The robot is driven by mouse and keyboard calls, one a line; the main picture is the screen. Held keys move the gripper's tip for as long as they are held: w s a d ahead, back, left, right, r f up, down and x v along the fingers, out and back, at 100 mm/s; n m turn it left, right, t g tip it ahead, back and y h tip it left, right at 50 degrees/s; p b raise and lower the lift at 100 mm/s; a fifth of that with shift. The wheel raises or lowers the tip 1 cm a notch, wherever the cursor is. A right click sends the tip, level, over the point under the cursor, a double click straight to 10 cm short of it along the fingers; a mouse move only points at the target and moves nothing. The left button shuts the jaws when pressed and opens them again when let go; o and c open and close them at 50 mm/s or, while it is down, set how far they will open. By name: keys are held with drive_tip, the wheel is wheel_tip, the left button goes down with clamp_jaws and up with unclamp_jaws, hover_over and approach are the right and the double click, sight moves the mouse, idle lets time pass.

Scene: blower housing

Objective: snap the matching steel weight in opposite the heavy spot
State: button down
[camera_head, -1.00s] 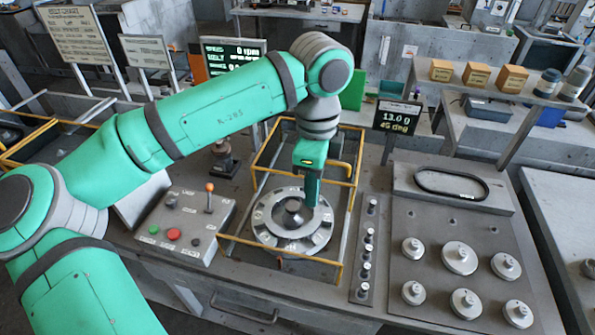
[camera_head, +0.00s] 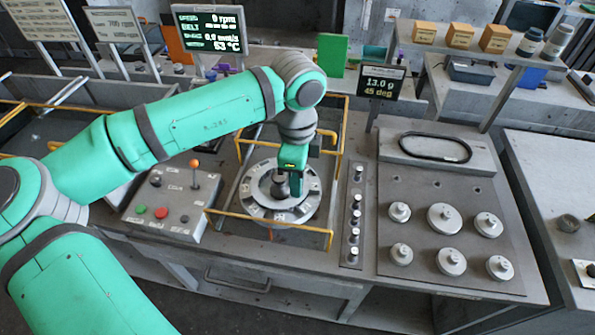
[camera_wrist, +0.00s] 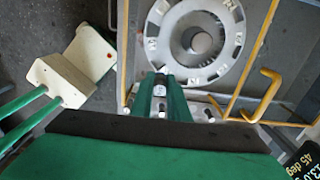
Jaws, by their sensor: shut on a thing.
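The rotor (camera_head: 256,207), a grey ring with pale marked patches and a dark centre hub, lies inside a yellow guard frame. It also shows at the top of the wrist view (camera_wrist: 172,35). My gripper (camera_head: 295,193) points down over the rotor, just right of its hub in the head view. In the wrist view its green fingers (camera_wrist: 160,86) are close together beyond the rotor's rim, with a small pale metal piece (camera_wrist: 160,91) between them, probably a steel weight. Its size cannot be told. Several small steel weights (camera_head: 354,216) stand on a narrow strip to the right.
The small display (camera_head: 380,83) reads 13.0 g, 45 deg. The larger screen (camera_head: 209,28) reads 0 rpm. Yellow guard bars (camera_head: 270,223) surround the rotor. A control box (camera_head: 172,203) stands left; a plate with larger round weights (camera_head: 445,218) lies right.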

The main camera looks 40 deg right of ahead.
drive_tip(key=shift+a+f, duration=0.15)
drive_tip(key=shift+f, duration=0.75)
drive_tip(key=f, duration=0.5)
drive_tip(key=shift+s, duration=0.2)
drive_tip(key=shift+f, duration=0.55)
drive_tip(key=shift+f, duration=0.1)
